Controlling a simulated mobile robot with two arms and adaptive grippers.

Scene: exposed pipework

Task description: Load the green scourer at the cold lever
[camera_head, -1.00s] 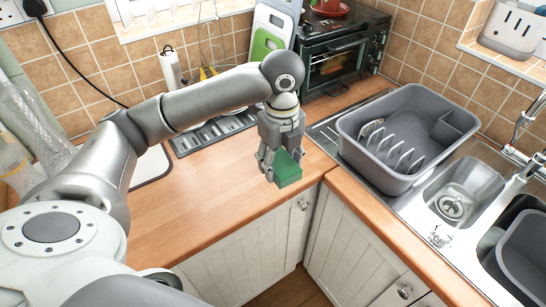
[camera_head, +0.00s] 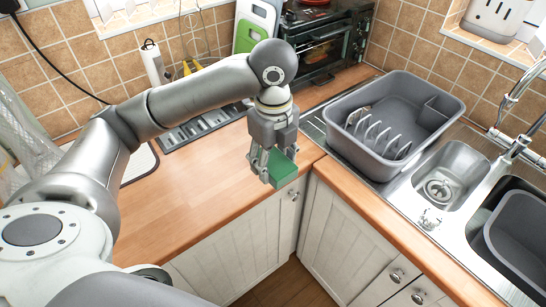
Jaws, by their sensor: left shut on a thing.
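The green scourer (camera_head: 283,168) is a small green block in the head view. My left gripper (camera_head: 271,166) is shut on it and points down, holding it by the front edge of the wooden counter near the inner corner. The gap between scourer and counter is hard to judge. The tap (camera_head: 515,150) stands at the right beside the sink; part of it runs off the picture. I cannot tell which part of it is the cold lever. My right gripper is not in view.
A grey dish rack tub (camera_head: 385,125) stands on the drainer right of my gripper. The small sink bowl (camera_head: 445,175) and a grey basin (camera_head: 520,238) lie further right. A toaster oven (camera_head: 325,40) stands behind. The wooden counter (camera_head: 190,200) is clear at left.

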